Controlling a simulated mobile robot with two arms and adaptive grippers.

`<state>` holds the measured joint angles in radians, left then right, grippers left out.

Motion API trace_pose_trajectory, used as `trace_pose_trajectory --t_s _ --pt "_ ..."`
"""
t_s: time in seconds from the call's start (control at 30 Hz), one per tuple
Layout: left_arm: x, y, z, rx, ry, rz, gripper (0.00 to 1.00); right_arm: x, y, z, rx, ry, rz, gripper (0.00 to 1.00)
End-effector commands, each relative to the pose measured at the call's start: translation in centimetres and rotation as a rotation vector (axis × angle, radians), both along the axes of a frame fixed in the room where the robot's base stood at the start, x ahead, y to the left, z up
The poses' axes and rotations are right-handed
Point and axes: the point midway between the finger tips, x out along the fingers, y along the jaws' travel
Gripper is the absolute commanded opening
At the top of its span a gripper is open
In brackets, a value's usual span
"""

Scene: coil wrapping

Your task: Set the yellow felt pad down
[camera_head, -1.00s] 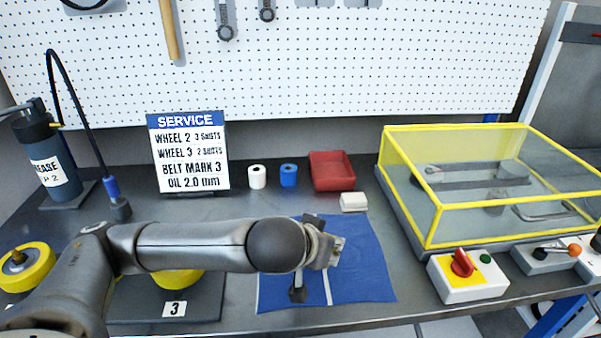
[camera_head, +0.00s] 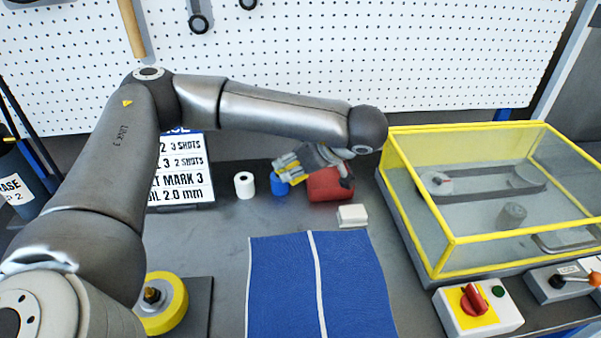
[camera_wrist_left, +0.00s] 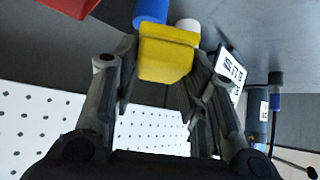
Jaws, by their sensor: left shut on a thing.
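My left gripper (camera_head: 296,166) is in front of the back wall, by the red tray and the blue roll. It is shut on the yellow felt pad (camera_head: 292,176), which shows only partly in the head view. In the left wrist view the pad (camera_wrist_left: 167,55) sits between the fingertips of the left gripper (camera_wrist_left: 165,68), with the blue roll (camera_wrist_left: 151,11) just beyond it. Whether the pad touches anything below cannot be told. My right gripper is out of view.
The red tray (camera_head: 326,188) is partly hidden by the gripper. A white roll (camera_head: 244,186), the blue roll (camera_head: 280,187) and a white block (camera_head: 352,214) stand nearby. A blue cloth (camera_head: 285,285) lies in front. A yellow-framed guard (camera_head: 450,240) stands at right.

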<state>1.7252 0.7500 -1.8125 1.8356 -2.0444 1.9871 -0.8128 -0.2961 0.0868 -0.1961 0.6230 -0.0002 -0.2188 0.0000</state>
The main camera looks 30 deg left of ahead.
Motion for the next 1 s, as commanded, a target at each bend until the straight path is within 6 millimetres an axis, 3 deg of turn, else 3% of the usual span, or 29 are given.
trace_pose_trajectory --t_s 0.1,0.27,0.73,1.0 --pt "0.0 1.3 1.8 0.001 -0.003 0.103 0.15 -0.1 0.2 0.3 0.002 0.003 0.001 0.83" --pt "0.1 2.6 1.8 -0.004 0.003 0.155 0.15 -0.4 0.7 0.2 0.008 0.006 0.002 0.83" --pt "3.5 10.3 -2.4 -0.003 0.004 0.156 0.15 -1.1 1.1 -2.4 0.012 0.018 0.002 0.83" --pt "5.0 13.4 -6.1 0.0 0.005 0.151 0.15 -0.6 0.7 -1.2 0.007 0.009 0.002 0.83"
